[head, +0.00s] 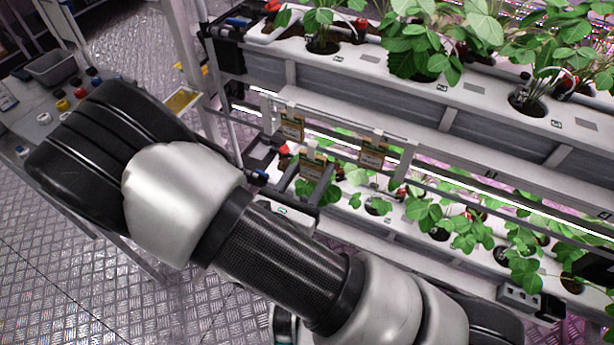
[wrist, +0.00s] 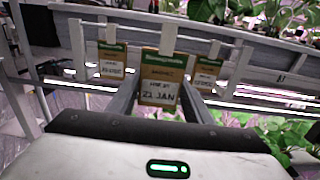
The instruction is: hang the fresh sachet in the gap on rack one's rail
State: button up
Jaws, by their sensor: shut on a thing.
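My gripper (head: 314,178) (wrist: 160,92) is shut on the fresh sachet (head: 312,164) (wrist: 160,72), an orange-brown packet with a green top band, a white date label and a pale hook tab. It hangs upright between the fingers, in front of the rail (head: 345,129) (wrist: 222,33). One hung sachet (head: 292,127) (wrist: 113,63) is on the left of the gap, and another (head: 373,154) (wrist: 206,73) is on the right. In the wrist view the held sachet's tab overlaps the rail between them. I cannot tell whether it touches the rail.
Above the rail, a white planter trough (head: 385,62) holds strawberry plants. A lower trough (head: 400,232) with plants lies below and behind the sachets. A side table (head: 20,125) with a grey bin (head: 52,67) and several small bottles stands at left.

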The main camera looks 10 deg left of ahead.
jog(key=b+x, duration=0.1)
jog(key=x, duration=0.9)
jog(key=shift+w+f, duration=0.3)
jog(key=shift+f, duration=0.15)
jog(key=shift+d, duration=0.15)
jog(key=o, duration=0.9)
jog(key=shift+s, duration=0.1)
jog(key=v, duration=1.7)
jog(key=shift+s+r, duration=0.1)
jog(key=shift+r, duration=0.1)
